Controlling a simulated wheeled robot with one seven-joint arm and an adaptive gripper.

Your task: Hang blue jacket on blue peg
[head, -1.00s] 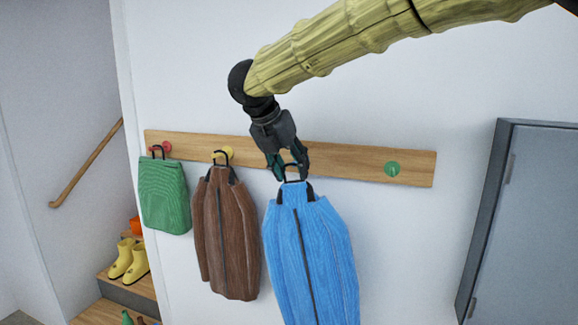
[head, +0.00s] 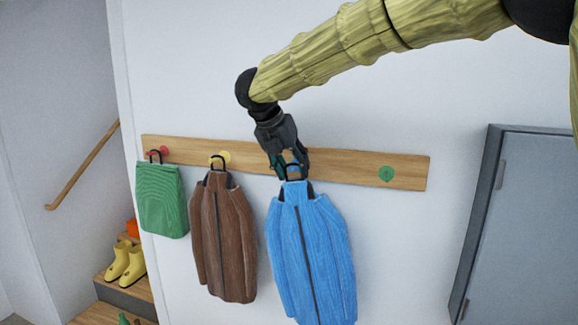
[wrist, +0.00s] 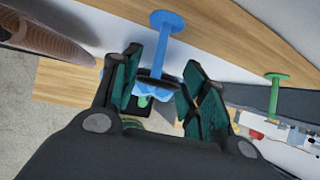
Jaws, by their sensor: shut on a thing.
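The blue jacket (head: 310,255) hangs upright below my gripper (head: 289,172), in front of the wall. My gripper is shut on the jacket's black hanging loop (head: 294,168). In the wrist view, the blue peg (wrist: 167,21) sticks out from the board toward my gripper (wrist: 160,92), and its outer part lies between the fingers. The loop (wrist: 156,80) is at the peg's outer part there; I cannot tell whether it is around the peg or only in front of it. In the head view the fingers mostly hide the blue peg.
The wooden board (head: 345,167) also carries a green peg (head: 386,174), free, to the right. A brown jacket (head: 224,235) hangs close left on the yellow peg (head: 222,158). A green item (head: 162,200) hangs on the red peg (head: 162,150). A grey cabinet (head: 520,230) stands right.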

